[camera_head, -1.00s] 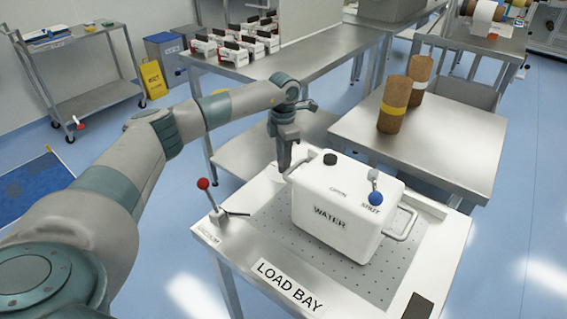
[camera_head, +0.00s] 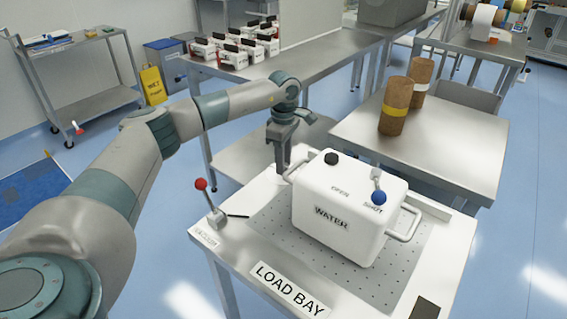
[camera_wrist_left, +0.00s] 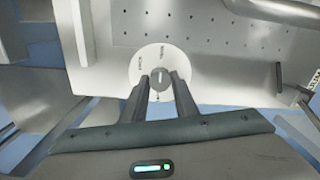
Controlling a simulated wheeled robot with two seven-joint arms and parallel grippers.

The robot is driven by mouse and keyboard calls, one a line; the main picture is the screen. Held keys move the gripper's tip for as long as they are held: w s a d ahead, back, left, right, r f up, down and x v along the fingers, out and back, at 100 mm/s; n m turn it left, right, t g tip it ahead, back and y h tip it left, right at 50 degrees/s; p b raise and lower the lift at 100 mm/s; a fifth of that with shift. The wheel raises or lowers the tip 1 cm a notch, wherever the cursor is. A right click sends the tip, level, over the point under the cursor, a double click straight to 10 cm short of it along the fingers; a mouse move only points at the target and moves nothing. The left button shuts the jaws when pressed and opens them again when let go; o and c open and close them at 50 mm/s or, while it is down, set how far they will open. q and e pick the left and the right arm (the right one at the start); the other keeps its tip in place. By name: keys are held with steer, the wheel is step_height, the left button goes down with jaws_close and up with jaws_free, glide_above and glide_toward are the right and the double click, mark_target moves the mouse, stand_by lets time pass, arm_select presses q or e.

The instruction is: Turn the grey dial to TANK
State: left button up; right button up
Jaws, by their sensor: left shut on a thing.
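The grey dial (camera_wrist_left: 158,78) shows in the left wrist view, on a round white plate (camera_wrist_left: 149,58) with small dark lettering that is too small to read for certain. A pale mark runs along the top of the dial. My left gripper (camera_wrist_left: 160,84) has one finger on each side of the dial and is shut on it. In the head view my left gripper (camera_head: 283,168) points down at the back left corner of the load bay table, beside the white water tank. The dial is hidden there. My right gripper is not in view.
The white water tank (camera_head: 335,226), with side handles and a blue-knobbed valve (camera_head: 379,197), stands close to the right of the gripper on the load bay table (camera_head: 218,247). A red-knobbed lever (camera_head: 201,184) stands at the table's left edge. A steel table with brown rolls (camera_head: 395,104) is behind.

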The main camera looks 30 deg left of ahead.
arm_select(q)
steer(key=shift+m, duration=0.3)
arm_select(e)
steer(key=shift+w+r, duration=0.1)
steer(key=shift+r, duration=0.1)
arm_select(q)
steer(key=o, duration=1.1)
steer(key=shift+c, duration=0.2)
steer(key=shift+r, duration=0.15)
steer(key=shift+r, duration=0.65)
step_height(320, 180, up, 16)
steer(key=b, duration=0.1)
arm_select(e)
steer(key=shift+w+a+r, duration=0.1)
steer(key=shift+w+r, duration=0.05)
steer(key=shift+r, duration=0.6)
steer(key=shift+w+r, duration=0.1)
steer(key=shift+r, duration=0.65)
